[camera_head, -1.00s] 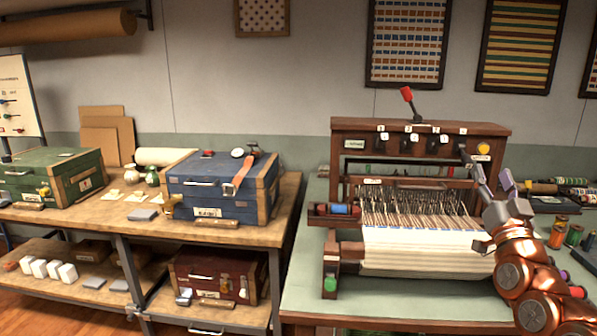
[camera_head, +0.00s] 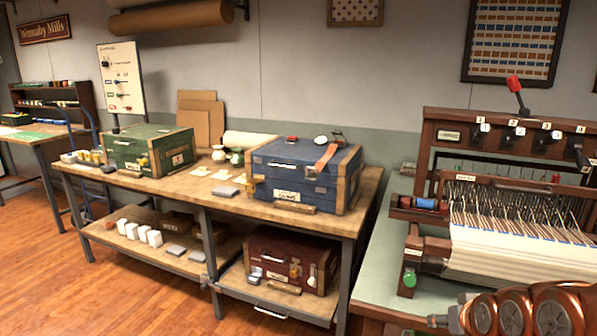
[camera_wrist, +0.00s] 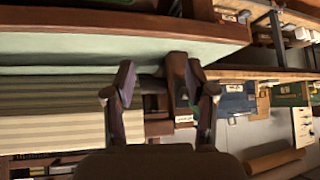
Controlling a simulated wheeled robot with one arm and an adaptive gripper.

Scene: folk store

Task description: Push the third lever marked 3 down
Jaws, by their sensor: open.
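The wooden loom (camera_head: 430,150) stands at the right of the head view, partly cut off by the frame edge. Its top beam carries dark levers under white tags 1 to 4. The lever marked 3 (camera_head: 542,144) is a short dark knob below its tag, level with levers 1 and 2. My copper arm is low at the bottom right of the head view, in front of the loom and well below the levers. In the wrist view my gripper (camera_wrist: 165,92) is open and empty, its two fingers apart. No numbered lever is discernible there.
A red-tipped handle (camera_head: 515,85) rises above the loom beam. A blue reel (camera_head: 425,203) and green button (camera_head: 410,279) are on its left side. A workbench (camera_head: 225,205) holds green (camera_head: 150,150) and blue (camera_head: 303,175) chests. Wooden floor is open at the left.

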